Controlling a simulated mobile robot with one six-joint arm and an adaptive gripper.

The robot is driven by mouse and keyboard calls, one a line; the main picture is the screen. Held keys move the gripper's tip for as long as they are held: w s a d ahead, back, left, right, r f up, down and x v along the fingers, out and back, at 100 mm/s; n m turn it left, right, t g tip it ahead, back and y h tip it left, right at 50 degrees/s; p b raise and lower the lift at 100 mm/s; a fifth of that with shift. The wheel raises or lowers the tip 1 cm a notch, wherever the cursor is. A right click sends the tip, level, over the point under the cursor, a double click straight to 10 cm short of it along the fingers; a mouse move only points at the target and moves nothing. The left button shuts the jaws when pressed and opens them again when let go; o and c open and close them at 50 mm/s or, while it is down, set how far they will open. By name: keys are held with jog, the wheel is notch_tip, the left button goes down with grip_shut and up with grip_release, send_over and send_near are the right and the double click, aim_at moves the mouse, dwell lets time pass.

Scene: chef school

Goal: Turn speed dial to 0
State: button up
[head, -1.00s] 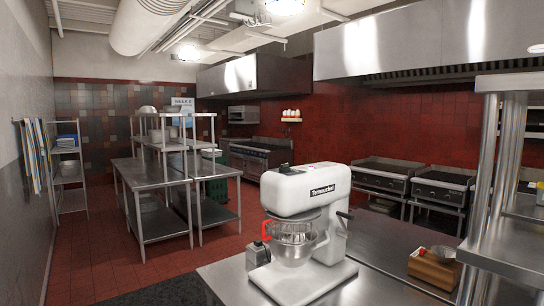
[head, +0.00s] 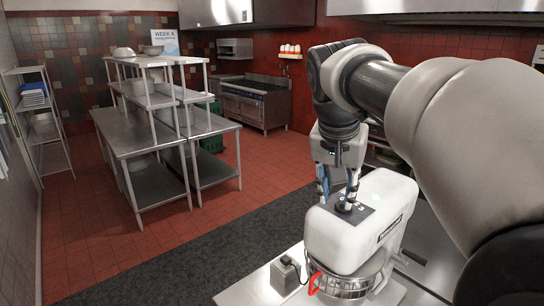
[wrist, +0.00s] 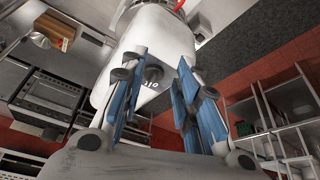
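The white stand mixer (head: 352,232) stands on a steel table, with its bowl (head: 345,284) at the front. A dark panel (head: 362,212) on top of its head carries the dark round speed dial (head: 344,206). My gripper (head: 338,188) points down over this panel, its blue-padded fingers close to the dial. In the wrist view the dial (wrist: 153,73) shows between the two spread fingers of my gripper (wrist: 157,70), with a gap on each side. White markings (wrist: 150,85) sit beside it, too small to read surely. The dial's setting cannot be told.
A small grey box (head: 285,273) stands on the table beside the mixer, near a red handle (head: 314,283) by the bowl. Steel shelving tables (head: 150,140) stand further back on the left.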

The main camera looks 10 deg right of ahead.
jog(key=w+d+r+m+p, duration=0.2)
jog(key=w+r+p, duration=0.2)
jog(key=w+r, duration=0.15)
send_near(343, 202)
jog(key=shift+h, duration=0.3)
jog(key=x, duration=0.8)
jog(key=shift+a+f+b, duration=0.1)
jog(key=shift+a+b, duration=0.1)
jog(key=shift+b, duration=0.15)
grip_shut()
